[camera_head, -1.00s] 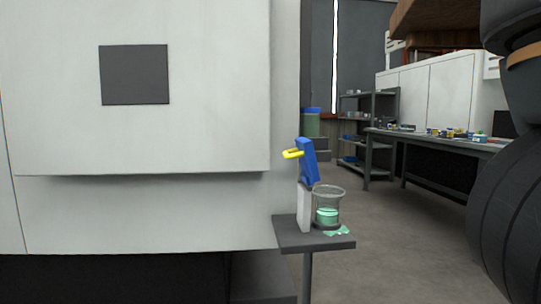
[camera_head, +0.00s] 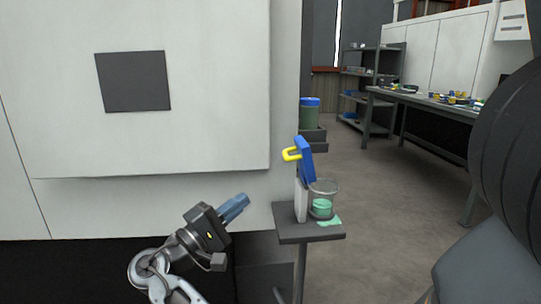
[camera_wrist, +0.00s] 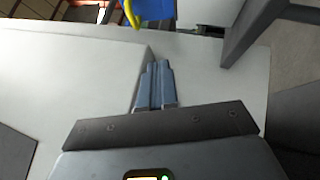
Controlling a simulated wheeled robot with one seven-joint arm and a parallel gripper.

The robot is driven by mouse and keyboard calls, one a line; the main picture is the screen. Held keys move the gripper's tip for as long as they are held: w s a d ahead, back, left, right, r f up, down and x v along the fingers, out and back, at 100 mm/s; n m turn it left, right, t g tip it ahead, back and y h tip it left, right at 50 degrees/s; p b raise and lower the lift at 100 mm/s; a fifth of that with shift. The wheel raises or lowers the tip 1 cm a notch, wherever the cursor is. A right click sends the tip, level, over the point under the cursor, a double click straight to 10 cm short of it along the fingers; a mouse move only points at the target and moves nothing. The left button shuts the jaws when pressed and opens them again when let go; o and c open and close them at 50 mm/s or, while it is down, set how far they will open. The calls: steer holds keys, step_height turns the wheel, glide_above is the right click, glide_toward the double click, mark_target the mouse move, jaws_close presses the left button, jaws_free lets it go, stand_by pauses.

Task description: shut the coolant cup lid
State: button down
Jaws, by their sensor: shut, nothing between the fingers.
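The coolant cup (camera_head: 322,199) is a clear cup with green liquid, on a small dark stand (camera_head: 308,236) beside the machine. Its blue lid (camera_head: 306,159) stands raised and open above the cup's left side, with a yellow handle (camera_head: 291,154) pointing left. In the wrist view the blue lid (camera_wrist: 152,8) and yellow handle (camera_wrist: 130,12) show at the top edge; the cup is not clear there. My gripper (camera_head: 245,198) is shut and empty, left of the stand and below the lid, apart from both. Its blue-grey fingers (camera_wrist: 157,66) are together in the wrist view.
The large white machine (camera_head: 150,140) fills the left, with a dark panel (camera_head: 134,81). Green liquid (camera_head: 329,222) lies on the stand beside the cup. Behind are a blue-topped green drum (camera_head: 310,113), shelves (camera_head: 372,85) and a workbench (camera_head: 425,101). Floor right of the stand is clear.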

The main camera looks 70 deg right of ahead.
steer(key=s+d+r+m+g+y+p, duration=0.1)
steer(key=s+d+r+m+g+y, duration=0.1)
steer(key=s+d+r, duration=0.4)
steer(key=shift+r+m+g, duration=0.5)
steer(key=shift+r+g, duration=0.2)
steer(key=shift+d, duration=0.1)
